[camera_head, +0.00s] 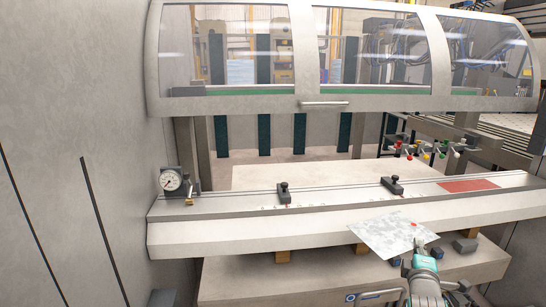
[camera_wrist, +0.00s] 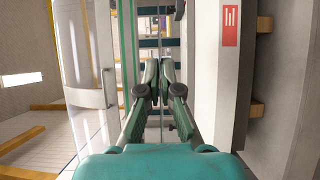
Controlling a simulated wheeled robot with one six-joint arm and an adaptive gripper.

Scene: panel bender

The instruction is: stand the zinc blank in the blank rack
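The zinc blank (camera_head: 388,234) is a thin, mottled light-grey sheet, tilted in front of the machine's front edge in the head view. My gripper (camera_head: 422,250) is at its lower right edge, with the sheet reaching away up and left. In the wrist view my gripper's two dark fingers (camera_wrist: 159,78) are close together. A thin line between them fits the sheet seen edge-on. The gripper appears shut on the blank. I cannot pick out the blank rack with certainty in either view.
The long pale machine bed (camera_head: 300,228) carries a dial gauge (camera_head: 172,181), two black stops (camera_head: 284,193) and a red plate (camera_head: 468,185). Dark blocks (camera_head: 465,245) lie on the lower shelf. A windowed guard (camera_head: 350,50) hangs above. Coloured-knob levers (camera_head: 425,150) stand behind.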

